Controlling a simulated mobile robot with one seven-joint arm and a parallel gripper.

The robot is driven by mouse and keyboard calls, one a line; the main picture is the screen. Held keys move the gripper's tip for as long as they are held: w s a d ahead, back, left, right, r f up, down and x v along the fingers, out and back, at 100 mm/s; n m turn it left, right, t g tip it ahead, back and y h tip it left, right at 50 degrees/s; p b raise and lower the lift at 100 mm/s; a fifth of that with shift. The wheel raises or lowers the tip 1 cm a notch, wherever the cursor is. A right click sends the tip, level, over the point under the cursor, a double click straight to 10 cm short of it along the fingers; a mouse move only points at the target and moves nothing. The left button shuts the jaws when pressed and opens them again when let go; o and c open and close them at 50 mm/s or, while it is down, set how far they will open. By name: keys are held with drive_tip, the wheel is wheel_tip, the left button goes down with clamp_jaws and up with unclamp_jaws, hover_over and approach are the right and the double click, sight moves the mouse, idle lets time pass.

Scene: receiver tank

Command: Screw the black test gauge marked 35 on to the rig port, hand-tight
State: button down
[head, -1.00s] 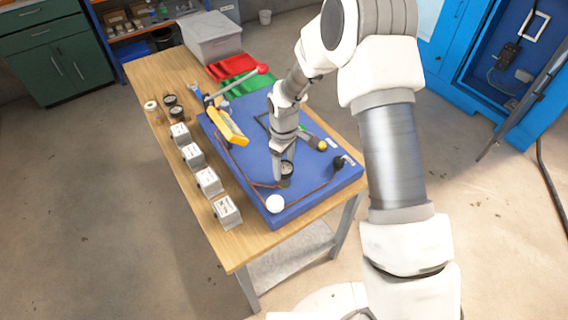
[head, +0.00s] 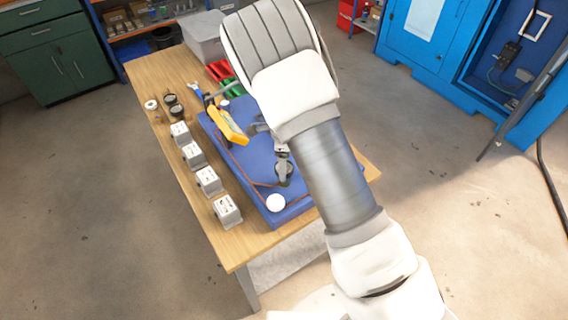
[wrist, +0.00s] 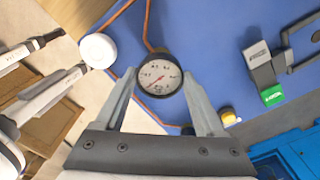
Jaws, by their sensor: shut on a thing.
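A round gauge with a black rim and a white dial (wrist: 160,77) sits between my fingers over the blue rig board (wrist: 215,35). Its dial marks are too small to read as 35. My gripper (wrist: 160,72) is shut on its sides. In the head view the gauge (head: 284,172) is small and dark, low on the board near the white knob (head: 275,203). A copper pipe (wrist: 148,25) runs up to it in the wrist view. The port is hidden beneath the gauge, so I cannot tell how far it is threaded.
Two other black gauges (head: 174,105) stand at the bench's left edge beside a white roll (head: 151,104). Several grey labelled boxes (head: 194,155) line the left side. My arm hides the board's right side.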

drive_tip(key=shift+m, duration=0.9)
unclamp_jaws()
drive_tip(key=shift+f, duration=0.1)
drive_tip(key=n, duration=0.4)
drive_tip(key=shift+n, duration=0.3)
drive_tip(key=n, duration=2.4)
drive_tip(key=shift+d, duration=0.1)
drive_tip(key=n, duration=1.9)
clamp_jaws()
